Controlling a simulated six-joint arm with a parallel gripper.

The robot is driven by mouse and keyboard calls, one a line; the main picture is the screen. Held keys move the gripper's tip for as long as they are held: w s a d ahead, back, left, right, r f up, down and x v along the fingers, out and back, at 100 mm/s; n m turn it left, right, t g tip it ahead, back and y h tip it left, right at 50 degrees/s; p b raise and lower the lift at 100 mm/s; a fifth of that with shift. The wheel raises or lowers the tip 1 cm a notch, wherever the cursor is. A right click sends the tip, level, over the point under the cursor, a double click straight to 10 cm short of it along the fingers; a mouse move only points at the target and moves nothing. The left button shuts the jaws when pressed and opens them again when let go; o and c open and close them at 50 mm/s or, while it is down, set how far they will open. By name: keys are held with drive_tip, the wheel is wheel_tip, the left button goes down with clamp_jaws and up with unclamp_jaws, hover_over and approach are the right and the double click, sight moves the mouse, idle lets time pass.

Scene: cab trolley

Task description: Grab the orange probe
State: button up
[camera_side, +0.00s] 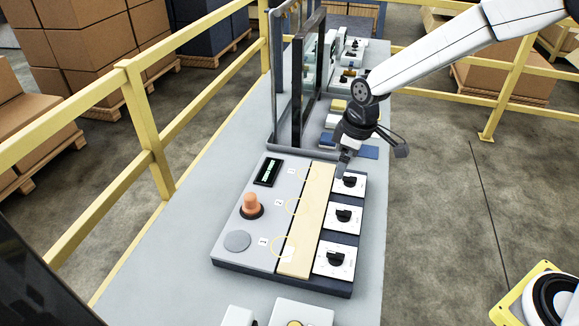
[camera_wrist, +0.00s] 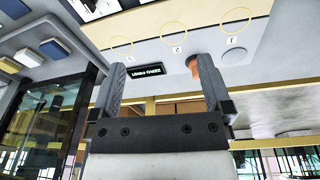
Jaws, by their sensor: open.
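The orange probe (camera_side: 250,204) stands upright in a dark round socket on the left, grey part of the panel (camera_side: 225,262), between a small display and a grey disc. My gripper (camera_side: 343,165) is at the panel's far right corner, pointing down near the farthest dial, to the right of and beyond the probe. In the wrist view my gripper (camera_wrist: 161,72) has its two fingers apart with nothing between them. The probe (camera_wrist: 193,66) shows there just behind the right finger, which hides part of it.
Several white dial plates (camera_side: 344,216) line the panel's right side beside a beige strip (camera_side: 306,220). A dark upright frame (camera_side: 306,85) stands behind the panel. The display (camera_side: 268,171) and grey disc (camera_side: 237,241) flank the probe. Bare bench (camera_side: 165,245) lies left of the panel.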

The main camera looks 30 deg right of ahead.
drive_tip(key=w+a+f+n, duration=0.3)
drive_tip(key=w+a+n, duration=0.3)
drive_tip(key=w+a, duration=0.3)
drive_tip(key=n+g+y, duration=0.1)
drive_tip(key=n+g, duration=0.1)
drive_tip(key=n, duration=0.3)
hover_over(250, 195)
drive_tip(key=d, duration=0.1)
wheel_tip(250, 195, down, 5)
drive_tip(key=shift+s+d+r, duration=0.1)
drive_tip(key=shift+s+r, duration=0.05)
drive_tip(key=shift+r, duration=0.05)
drive_tip(key=shift+a+f, duration=0.2)
drive_tip(key=shift+f, duration=1.05)
drive_tip(key=shift+a+f, duration=0.2)
drive_tip(key=shift+f, duration=0.65)
drive_tip(key=shift+a+f, duration=0.15)
drive_tip(key=shift+f, duration=0.7)
drive_tip(key=shift+a+f, duration=0.2)
drive_tip(key=shift+f, duration=0.65)
drive_tip(key=c, duration=1.3)
drive_tip(key=shift+c, duration=0.2)
